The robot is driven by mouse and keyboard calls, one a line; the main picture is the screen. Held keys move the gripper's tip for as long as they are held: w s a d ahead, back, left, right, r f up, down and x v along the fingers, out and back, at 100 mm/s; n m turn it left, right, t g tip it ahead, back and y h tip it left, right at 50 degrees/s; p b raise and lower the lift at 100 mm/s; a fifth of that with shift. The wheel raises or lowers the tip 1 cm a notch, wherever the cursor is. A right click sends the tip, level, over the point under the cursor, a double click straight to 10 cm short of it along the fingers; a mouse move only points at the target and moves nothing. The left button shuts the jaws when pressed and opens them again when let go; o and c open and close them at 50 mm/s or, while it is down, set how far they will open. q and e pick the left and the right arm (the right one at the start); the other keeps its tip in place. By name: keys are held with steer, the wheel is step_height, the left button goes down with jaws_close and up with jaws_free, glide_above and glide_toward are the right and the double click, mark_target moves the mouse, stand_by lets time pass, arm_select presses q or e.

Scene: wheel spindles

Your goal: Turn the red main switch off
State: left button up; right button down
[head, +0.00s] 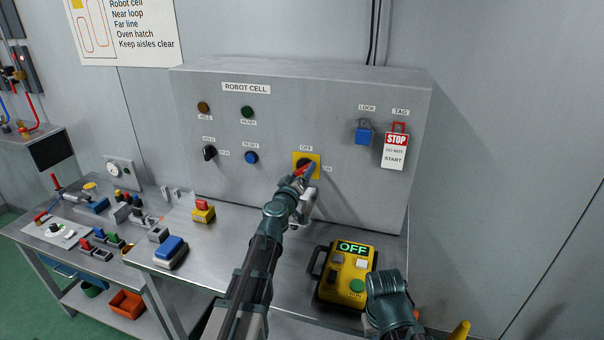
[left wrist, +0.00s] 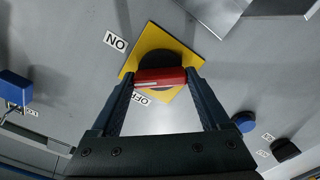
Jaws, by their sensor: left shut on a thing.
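The red main switch (head: 301,171) sits on a yellow plate (head: 314,157) on the front of the grey ROBOT CELL cabinet. OFF is marked above the plate and ON to its right. My left gripper (head: 306,171) is at the switch and hides part of it. In the left wrist view the gripper (left wrist: 161,79) is shut on the red handle (left wrist: 160,84), one finger at each end. The handle points between the ON label (left wrist: 115,40) and the OFF label (left wrist: 142,99). Part of my right arm shows at the lower right; its gripper does not.
A blue padlock (head: 364,134) and a STOP tag (head: 396,148) hang right of the switch. A black knob (head: 209,153) and blue button (head: 251,158) are to its left. A yellow box reading OFF (head: 346,275) stands on the bench below. Small parts crowd the left bench.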

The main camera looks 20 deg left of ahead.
arm_select(q)
steer(key=n, duration=0.5)
steer(key=shift+n, duration=2.5)
steer(key=o, duration=1.2)
steer(key=shift+s, duration=0.15)
